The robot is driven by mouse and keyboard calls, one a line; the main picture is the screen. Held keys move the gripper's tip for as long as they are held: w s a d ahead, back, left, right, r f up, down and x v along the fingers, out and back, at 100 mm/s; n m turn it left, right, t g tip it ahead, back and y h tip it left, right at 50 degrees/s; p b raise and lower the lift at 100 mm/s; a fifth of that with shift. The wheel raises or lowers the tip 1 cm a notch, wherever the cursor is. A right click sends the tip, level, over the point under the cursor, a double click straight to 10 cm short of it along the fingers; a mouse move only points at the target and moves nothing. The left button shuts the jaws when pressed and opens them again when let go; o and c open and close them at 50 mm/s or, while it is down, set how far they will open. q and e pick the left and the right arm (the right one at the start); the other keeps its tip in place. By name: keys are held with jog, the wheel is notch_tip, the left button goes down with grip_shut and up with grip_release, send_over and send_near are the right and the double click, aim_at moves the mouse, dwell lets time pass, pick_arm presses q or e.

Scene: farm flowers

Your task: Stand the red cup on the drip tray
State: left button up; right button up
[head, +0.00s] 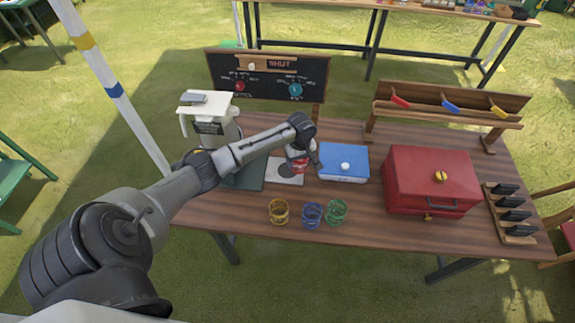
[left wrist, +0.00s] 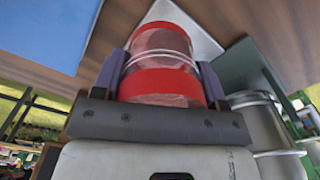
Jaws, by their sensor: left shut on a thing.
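The red cup (head: 299,166), clear with red bands, is held in my left gripper (head: 301,156), which is shut on it. In the left wrist view the cup (left wrist: 165,60) sits between the two fingers (left wrist: 165,85). In the head view it is over or at the right part of a pale square plate with a dark round patch, which looks like the drip tray (head: 287,179). The plate also shows behind the cup in the left wrist view (left wrist: 205,42). I cannot tell whether the cup touches it. My right gripper is not in view.
A blue box (head: 343,158) is close on the right, then a red case (head: 430,180). Yellow (head: 278,211), blue (head: 312,215) and green (head: 337,211) cups stand along the front edge.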

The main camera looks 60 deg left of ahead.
pick_arm(q)
jog(key=a+f, duration=0.1)
jog(key=s+a+f, duration=0.1)
jog(key=a, duration=0.1)
jog(key=a+f, duration=0.1)
jog(key=a, duration=0.1)
jog(key=shift+s+a+f+b, duration=0.2)
jog(key=shift+s+b, duration=0.1)
jog(key=shift+b, duration=0.05)
notch_tip(320, 180, down, 3)
jog(key=shift+f+b, duration=0.15)
jog(key=shift+b, duration=0.3)
jog(key=shift+f, duration=0.3)
jog(key=shift+f, duration=0.2)
jog(key=o, duration=0.9)
jog(key=shift+o, duration=0.2)
notch_tip(320, 180, up, 12)
jog(key=p, duration=0.2)
jog(key=shift+r, duration=0.2)
